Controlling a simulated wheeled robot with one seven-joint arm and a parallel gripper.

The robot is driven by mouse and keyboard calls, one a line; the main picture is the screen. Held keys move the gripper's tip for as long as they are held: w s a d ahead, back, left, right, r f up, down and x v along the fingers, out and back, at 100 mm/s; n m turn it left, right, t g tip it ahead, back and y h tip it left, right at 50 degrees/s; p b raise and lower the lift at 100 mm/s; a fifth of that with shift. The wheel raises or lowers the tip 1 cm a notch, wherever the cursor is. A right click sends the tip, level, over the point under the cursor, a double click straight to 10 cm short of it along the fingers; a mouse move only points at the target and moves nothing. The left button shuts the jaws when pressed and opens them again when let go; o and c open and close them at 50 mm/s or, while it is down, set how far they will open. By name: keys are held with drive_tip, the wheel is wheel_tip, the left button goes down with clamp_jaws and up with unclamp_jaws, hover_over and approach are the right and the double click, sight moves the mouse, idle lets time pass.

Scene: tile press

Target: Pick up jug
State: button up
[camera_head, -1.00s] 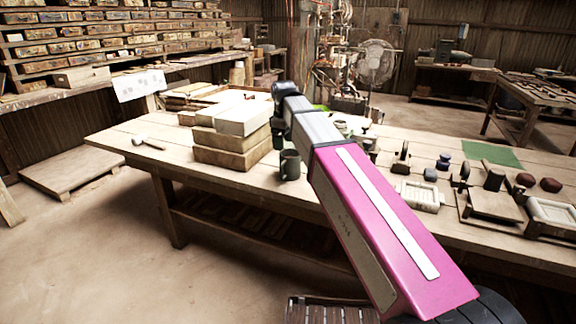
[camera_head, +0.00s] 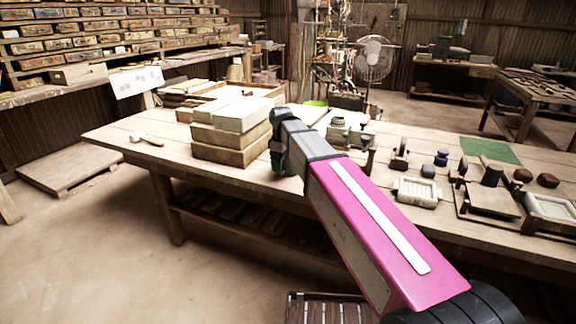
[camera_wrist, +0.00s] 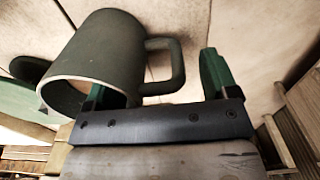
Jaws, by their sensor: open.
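The jug (camera_wrist: 105,48) is a dark green-grey cup with a loop handle, large in the wrist view at upper left. Its open rim faces down and left in that picture. My gripper (camera_wrist: 158,88) is open, with one green finger at the jug's rim and the other to the right of the handle. The handle lies between the two fingers; I cannot tell whether either finger touches the jug. In the head view my gripper (camera_head: 277,158) is over the table beside the stacked blocks, and the jug is mostly or wholly hidden there by it.
Stacked pale blocks (camera_head: 231,142) stand just left of my gripper on the wooden table (camera_head: 215,172). A mallet (camera_head: 146,138) lies at the table's left end. Presses, moulds and small pots crowd the right side. A fan (camera_head: 372,60) stands behind.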

drive_tip(key=shift+f, duration=0.2)
drive_tip(key=c, duration=1.5)
drive_tip(key=shift+r, duration=0.15)
